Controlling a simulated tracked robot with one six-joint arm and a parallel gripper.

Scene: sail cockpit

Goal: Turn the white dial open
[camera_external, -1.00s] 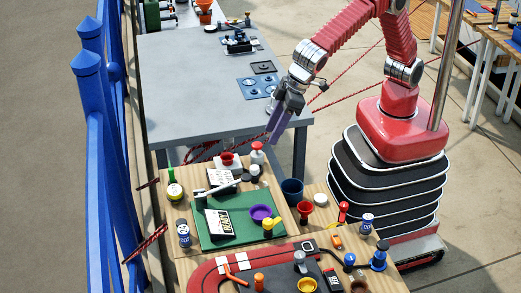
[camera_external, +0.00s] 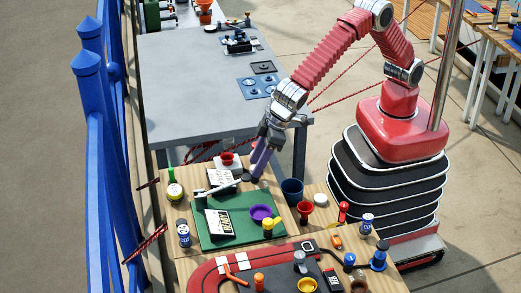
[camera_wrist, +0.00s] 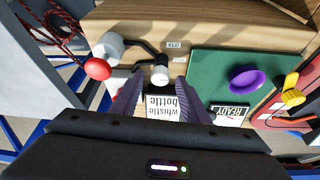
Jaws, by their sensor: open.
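The white dial (camera_wrist: 160,75) is a short white knob. In the wrist view it sits just beyond and between my fingertips, near small printed labels, one reading OPEN (camera_wrist: 174,44). My gripper (camera_wrist: 160,90) is open with nothing between its fingers. In the external view my gripper (camera_external: 253,177) points down over the back right of the wooden board, and it hides the dial there. I cannot tell whether the fingers touch the dial.
A "whistle bottle" card (camera_wrist: 162,108) lies between the fingers' lower parts. A green mat (camera_external: 212,232), purple bowl (camera_external: 260,212) and dark blue cup (camera_external: 292,190) are nearby.

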